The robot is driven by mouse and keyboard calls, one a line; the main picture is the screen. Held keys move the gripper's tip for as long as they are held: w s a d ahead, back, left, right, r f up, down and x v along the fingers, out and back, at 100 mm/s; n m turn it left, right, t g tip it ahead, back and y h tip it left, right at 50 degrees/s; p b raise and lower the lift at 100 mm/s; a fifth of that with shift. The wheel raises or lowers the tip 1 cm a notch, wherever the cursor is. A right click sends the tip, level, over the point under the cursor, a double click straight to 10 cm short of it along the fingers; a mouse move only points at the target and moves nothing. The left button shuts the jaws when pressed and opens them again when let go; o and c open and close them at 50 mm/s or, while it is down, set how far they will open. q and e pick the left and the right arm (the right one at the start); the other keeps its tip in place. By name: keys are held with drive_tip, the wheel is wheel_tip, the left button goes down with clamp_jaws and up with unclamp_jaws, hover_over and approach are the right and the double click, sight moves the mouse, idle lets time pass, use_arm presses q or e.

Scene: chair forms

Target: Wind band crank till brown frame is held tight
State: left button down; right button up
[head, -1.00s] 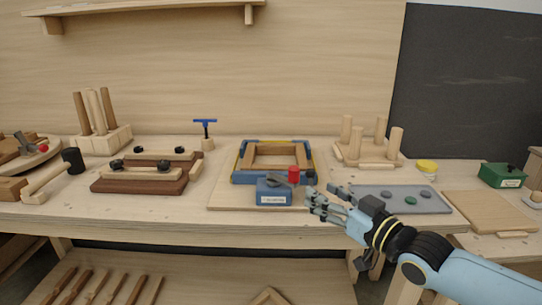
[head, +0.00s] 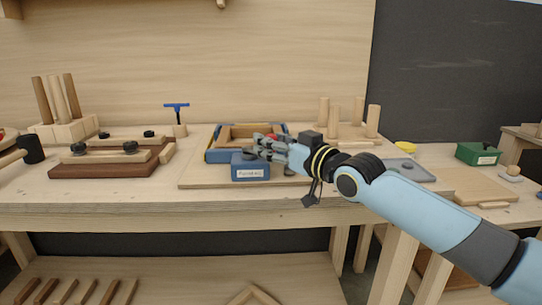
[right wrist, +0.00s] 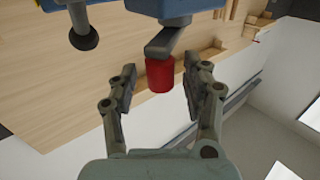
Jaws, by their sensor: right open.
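The brown frame (head: 236,132) lies on a board on the bench, with the blue band clamp (head: 215,155) around it. My right arm hides part of its right side. The band's blue crank box (head: 250,173) stands at the front of the frame. In the right wrist view, the grey crank arm (right wrist: 174,40) ends in a red knob (right wrist: 160,76). My right gripper (head: 262,147) is open at the crank. In the right wrist view its fingers (right wrist: 160,85) stand on either side of the knob, with gaps showing. My left gripper is not in view.
A brown clamping jig (head: 105,170) with black knobs and a blue T-handle tool (head: 177,107) stand to the left. A peg stand (head: 350,130), a yellow lid (head: 405,147) and a green box (head: 478,154) are to the right. The front bench strip is clear.

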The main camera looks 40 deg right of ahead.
drive_tip(key=shift+w, duration=0.4)
drive_tip(key=shift+c, duration=0.3)
clamp_jaws()
